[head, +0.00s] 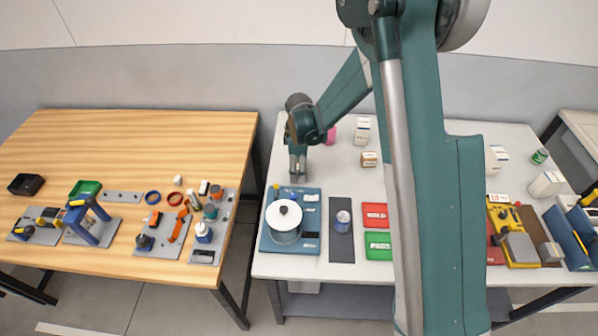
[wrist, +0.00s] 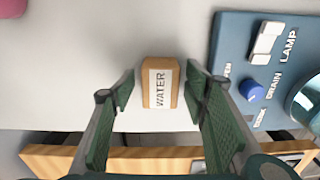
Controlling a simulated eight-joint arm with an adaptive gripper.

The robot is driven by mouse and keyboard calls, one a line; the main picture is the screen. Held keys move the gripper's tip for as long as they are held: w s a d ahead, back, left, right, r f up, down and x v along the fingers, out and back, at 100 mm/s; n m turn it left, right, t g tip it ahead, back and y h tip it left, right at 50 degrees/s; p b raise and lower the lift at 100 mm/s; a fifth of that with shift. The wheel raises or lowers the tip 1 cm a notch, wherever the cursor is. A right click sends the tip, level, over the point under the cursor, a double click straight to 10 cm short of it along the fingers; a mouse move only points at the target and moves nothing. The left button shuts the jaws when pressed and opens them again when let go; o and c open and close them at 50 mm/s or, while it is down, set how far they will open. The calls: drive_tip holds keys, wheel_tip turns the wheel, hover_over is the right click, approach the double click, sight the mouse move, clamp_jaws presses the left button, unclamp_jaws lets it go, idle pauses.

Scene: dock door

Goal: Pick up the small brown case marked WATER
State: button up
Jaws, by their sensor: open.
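The small brown case marked WATER (wrist: 160,84) stands on the white table in the wrist view, its white label facing the camera. My gripper (wrist: 159,92) is open, with one green finger on each side of the case. A gap shows between the case and each finger. In the head view my gripper (head: 297,170) points down at the table's left side, just behind the blue panel. I cannot make out the WATER case there; the gripper seems to hide it.
The blue panel (wrist: 235,62) with switches lies close to the right finger; it also shows in the head view with a white pot (head: 284,218) on it. A pink thing (head: 331,136) and another small brown box (head: 369,159) stand farther right. A wooden table (head: 140,150) is at left.

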drive_tip(key=shift+f, duration=0.1)
idle(0.5)
drive_tip(key=c, duration=1)
drive_tip(key=shift+r, duration=5)
